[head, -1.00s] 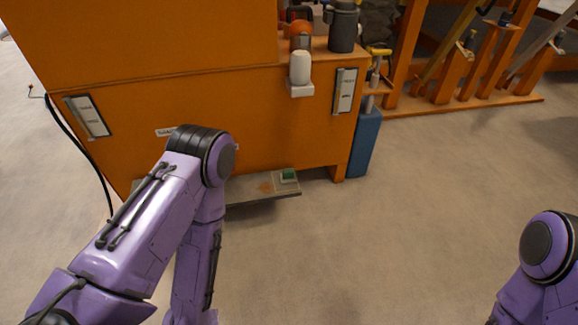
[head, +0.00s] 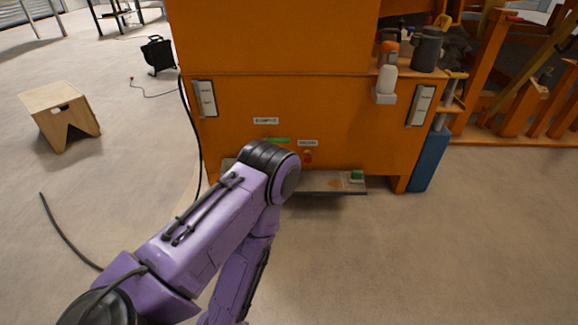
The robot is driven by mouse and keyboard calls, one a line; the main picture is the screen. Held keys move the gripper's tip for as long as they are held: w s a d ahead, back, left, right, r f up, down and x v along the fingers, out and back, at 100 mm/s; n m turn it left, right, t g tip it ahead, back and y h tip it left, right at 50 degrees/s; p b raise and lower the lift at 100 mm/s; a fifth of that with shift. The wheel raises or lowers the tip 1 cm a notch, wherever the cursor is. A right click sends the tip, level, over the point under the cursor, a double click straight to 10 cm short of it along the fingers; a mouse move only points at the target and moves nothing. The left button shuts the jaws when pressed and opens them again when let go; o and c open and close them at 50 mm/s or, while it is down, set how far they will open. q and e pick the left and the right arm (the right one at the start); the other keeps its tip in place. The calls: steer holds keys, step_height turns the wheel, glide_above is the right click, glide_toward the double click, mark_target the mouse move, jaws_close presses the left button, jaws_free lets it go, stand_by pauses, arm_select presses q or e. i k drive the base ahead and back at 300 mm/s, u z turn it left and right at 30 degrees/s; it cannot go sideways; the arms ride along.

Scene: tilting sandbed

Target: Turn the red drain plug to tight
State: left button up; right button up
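The red drain plug (head: 308,157) appears as a small red round part low on the front of the orange cabinet (head: 340,120), under a small white label. It shows just right of my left arm's purple elbow. How far it is turned is too small to tell. A green bar (head: 278,140) sits to its left, beneath another label. My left arm stands in front of the cabinet and its lower part runs down out of the picture, so my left gripper is out of view. My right arm and gripper are out of view.
A low shelf (head: 320,182) with a green block (head: 356,175) juts out under the cabinet. A wooden stool (head: 62,115) and cables (head: 65,238) are on the left floor. The floor at front right is clear.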

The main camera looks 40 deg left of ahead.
mark_target(308, 159)
steer(key=u, duration=0.65)
steer(key=i, duration=1.2)
steer(key=z, duration=0.05)
